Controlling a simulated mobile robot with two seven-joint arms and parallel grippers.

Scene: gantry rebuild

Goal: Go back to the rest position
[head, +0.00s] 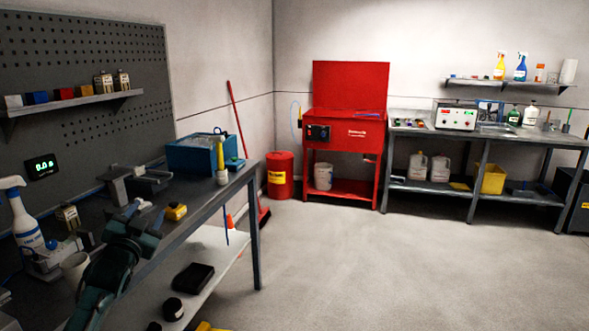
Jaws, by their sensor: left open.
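My left gripper (143,213) is in the lower left of the head view, at the end of my dark teal arm. It is over or beside the front part of the workbench (205,207). Its jaws are open, and I see nothing held between them. A small yellow item (176,211) lies on the bench just right of the gripper, apart from it. My arm hides part of the bench front. My right gripper is not in view.
A red wash station (345,135) and red can (280,175) are at the back. The floor (370,265) right of the bench is clear.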

